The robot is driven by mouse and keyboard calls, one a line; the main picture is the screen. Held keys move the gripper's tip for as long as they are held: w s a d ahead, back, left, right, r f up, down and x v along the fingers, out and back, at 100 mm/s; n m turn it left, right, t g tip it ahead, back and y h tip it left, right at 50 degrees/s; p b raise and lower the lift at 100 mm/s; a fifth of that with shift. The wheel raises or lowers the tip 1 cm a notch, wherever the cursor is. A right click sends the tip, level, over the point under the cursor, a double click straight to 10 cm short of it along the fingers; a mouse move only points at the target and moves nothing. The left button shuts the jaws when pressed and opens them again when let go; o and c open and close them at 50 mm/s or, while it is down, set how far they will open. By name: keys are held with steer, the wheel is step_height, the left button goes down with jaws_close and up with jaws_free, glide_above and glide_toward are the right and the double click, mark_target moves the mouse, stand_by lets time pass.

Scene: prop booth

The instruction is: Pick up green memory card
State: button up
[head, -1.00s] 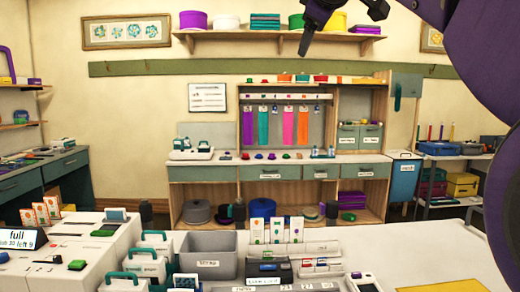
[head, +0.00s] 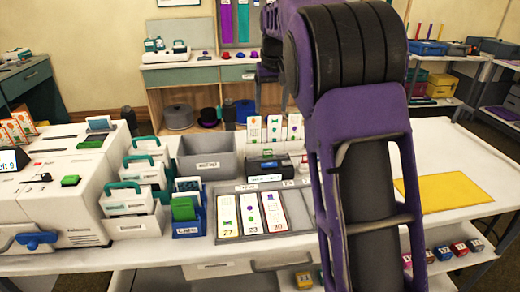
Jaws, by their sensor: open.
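Two green pieces show, and I cannot tell for sure which is the memory card. One green flat piece (head: 183,209) stands upright in a small blue holder (head: 189,229) on the front table. A smaller green piece (head: 70,180) sits on top of the white machine at the left. My purple and black arm fills the right middle of the head view, and part of it reaches back past its bend. The fingers of my gripper cannot be made out.
White cases with green handles (head: 131,201) stand close left of the blue holder. A grey bin (head: 207,158) is behind it, and a grey tray (head: 228,229) with printed cards is to its right. A yellow sheet (head: 440,192) lies on the clear right side.

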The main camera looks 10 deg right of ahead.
steer(key=b, duration=0.2)
glide_above(268, 150)
steer(key=s, duration=0.2)
step_height(268, 150, down, 12)
steer(key=shift+b+x, duration=0.4)
steer(key=shift+x, duration=2.55)
steer(key=shift+a, duration=0.1)
steer(key=c, duration=1)
steer(key=shift+r, duration=0.15)
step_height(268, 150, up, 10)
steer(key=shift+f+p, duration=0.1)
steer(key=shift+p, duration=0.9)
